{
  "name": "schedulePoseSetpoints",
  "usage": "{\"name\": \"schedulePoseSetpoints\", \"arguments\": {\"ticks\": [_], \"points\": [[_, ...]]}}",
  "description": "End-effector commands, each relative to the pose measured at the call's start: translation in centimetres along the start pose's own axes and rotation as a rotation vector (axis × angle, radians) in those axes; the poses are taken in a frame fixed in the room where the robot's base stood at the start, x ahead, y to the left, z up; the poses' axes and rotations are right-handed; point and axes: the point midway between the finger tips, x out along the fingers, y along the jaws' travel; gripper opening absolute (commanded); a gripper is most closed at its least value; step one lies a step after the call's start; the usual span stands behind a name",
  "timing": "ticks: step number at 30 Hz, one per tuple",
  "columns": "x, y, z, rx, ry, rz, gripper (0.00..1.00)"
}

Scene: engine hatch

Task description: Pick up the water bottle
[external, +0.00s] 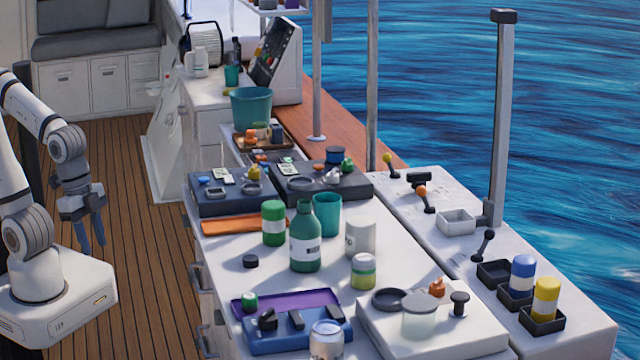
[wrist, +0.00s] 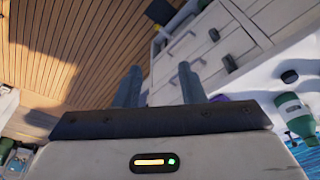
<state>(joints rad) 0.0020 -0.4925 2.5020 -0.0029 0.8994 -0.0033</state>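The water bottle looks to be the green bottle (external: 305,240) with a dark cap and a pale label band, standing upright near the middle of the white counter. A green bottle with a white label also shows at the right edge of the wrist view (wrist: 292,110). My gripper (external: 92,248) hangs over the wooden deck, well to the left of the counter, pointing down. Its two fingers (wrist: 158,85) are apart with nothing between them. No task object is hidden by the arm.
Around the bottle stand a smaller green container (external: 273,223), a teal cup (external: 326,214), a white mug (external: 360,238) and a jar (external: 363,272). A purple tray (external: 318,298) lies in front. The wooden deck (external: 130,250) between my arm and the counter is clear.

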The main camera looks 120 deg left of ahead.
Motion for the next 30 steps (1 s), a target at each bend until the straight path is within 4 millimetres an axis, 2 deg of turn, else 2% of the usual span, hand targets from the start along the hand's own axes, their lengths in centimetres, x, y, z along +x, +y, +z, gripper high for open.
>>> {"name": "schedulePoseSetpoints", "arguments": {"ticks": [9, 27, 30], "points": [[0.0, 0.0, 0.0, 0.0, 0.0, 0.0, 0.38], [0.0, 0.0, 0.0, 0.0, 0.0, 0.0, 0.87], [0.0, 0.0, 0.0, 0.0, 0.0, 0.0, 0.88]]}}
